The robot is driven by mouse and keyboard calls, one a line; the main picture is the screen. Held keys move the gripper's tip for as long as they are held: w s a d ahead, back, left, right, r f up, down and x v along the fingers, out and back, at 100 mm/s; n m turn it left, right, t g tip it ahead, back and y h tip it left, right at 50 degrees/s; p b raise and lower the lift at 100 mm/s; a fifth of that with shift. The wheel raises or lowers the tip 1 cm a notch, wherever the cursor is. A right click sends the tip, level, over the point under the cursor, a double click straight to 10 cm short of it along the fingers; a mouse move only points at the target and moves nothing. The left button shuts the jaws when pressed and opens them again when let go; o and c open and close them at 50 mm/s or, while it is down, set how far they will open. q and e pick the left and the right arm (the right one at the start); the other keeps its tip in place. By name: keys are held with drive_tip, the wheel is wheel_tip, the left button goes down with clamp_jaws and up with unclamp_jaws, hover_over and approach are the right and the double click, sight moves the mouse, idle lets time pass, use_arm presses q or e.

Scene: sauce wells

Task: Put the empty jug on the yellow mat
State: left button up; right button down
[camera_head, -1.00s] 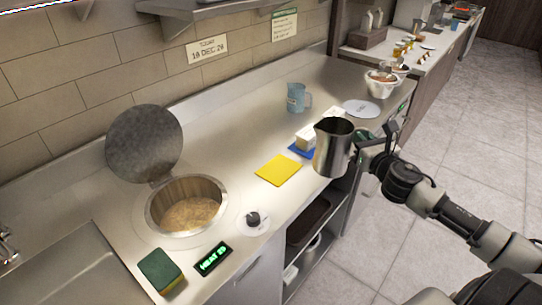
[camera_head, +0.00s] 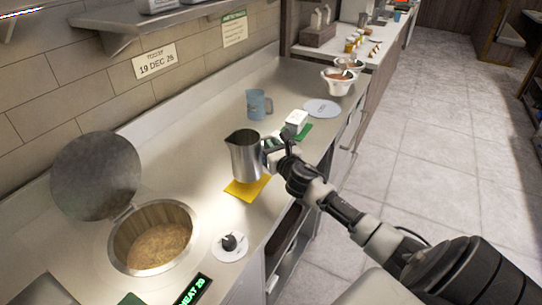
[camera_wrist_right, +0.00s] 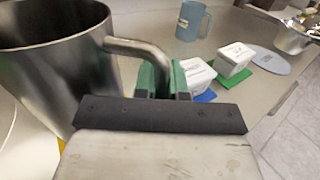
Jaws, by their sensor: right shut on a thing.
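The jug (camera_head: 245,158) is a steel pitcher with a spout and a side handle, held upright. My right gripper (camera_head: 270,152) is shut on its handle. In the right wrist view the green fingers (camera_wrist_right: 165,80) close around the handle (camera_wrist_right: 140,50), with the jug (camera_wrist_right: 55,75) to the left. The jug's inside looks dark; its bottom is hidden. The yellow mat (camera_head: 238,193) lies on the counter, partly hidden behind and below the jug. I cannot tell whether the jug's base touches the mat. My left gripper is not in view.
White tubs (camera_head: 296,119) stand on a green mat (camera_head: 304,134) and a blue mat (camera_wrist_right: 203,97) beside the gripper. A blue mug (camera_head: 257,105) is behind. An open well (camera_head: 120,262) and a knob (camera_head: 230,242) are nearer, at the left.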

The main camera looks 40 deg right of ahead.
wheel_tip(320, 180, down, 3)
drive_tip(key=shift+f+b, duration=0.15)
drive_tip(key=shift+b, duration=0.2)
drive_tip(key=shift+f, duration=0.35)
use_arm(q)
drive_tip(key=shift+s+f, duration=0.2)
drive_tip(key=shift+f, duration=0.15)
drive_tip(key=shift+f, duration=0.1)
use_arm(e)
drive_tip(key=shift+f, duration=0.1)
drive_tip(key=c, duration=1.2)
unclamp_jaws()
